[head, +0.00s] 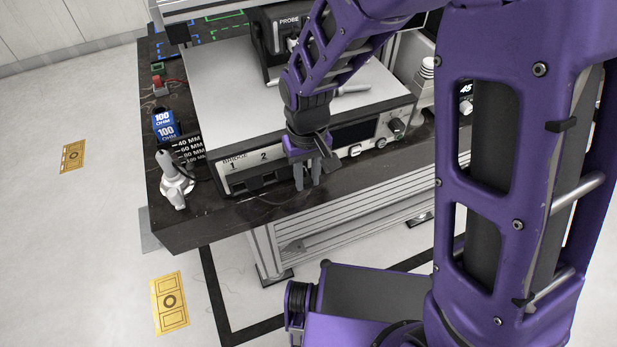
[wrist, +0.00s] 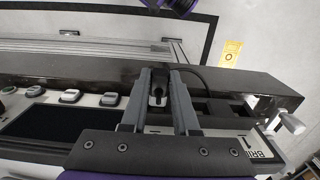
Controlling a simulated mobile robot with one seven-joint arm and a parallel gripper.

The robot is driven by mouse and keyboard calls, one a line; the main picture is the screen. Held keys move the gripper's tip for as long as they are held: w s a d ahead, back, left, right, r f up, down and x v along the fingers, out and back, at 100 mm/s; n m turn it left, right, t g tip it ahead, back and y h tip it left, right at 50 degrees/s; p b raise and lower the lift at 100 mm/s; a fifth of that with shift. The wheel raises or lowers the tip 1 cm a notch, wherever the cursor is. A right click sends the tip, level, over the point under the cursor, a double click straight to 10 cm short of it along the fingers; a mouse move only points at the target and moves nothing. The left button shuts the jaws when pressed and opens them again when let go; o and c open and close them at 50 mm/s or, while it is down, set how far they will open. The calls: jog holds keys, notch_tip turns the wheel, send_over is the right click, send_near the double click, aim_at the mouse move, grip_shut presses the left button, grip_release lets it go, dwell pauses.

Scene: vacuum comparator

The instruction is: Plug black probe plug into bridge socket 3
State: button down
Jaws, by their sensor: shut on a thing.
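My gripper (head: 308,178) points down at the front panel of the bridge unit (head: 228,176). In the wrist view my gripper (wrist: 161,76) has its two grey fingers closed around the black probe plug (wrist: 158,87). A dark cable (wrist: 205,78) runs from the plug toward the right in that view. Sockets labelled 1 (head: 245,184) and 2 (head: 270,179) show to the left of my gripper in the head view. My gripper covers the panel right of socket 2, so socket 3 is hidden. I cannot tell whether the plug is inside a socket or just in front.
A probe unit (head: 268,42) stands behind the bridge. The dark table edge (head: 200,233) runs close below the panel. Knobs and buttons (wrist: 70,97) line the panel beside my gripper.

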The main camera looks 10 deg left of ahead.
jog(key=shift+w+a+f, duration=0.1)
jog(key=shift+w+a, duration=0.25)
jog(key=shift+w, duration=0.2)
jog(key=shift+w+a, duration=0.3)
jog(key=shift+w, duration=0.2)
jog(key=c, duration=0.6)
grip_release()
notch_tip(320, 180, up, 17)
jog(key=p, duration=0.2)
jog(key=shift+r+p, duration=0.2)
jog(key=shift+p, duration=0.15)
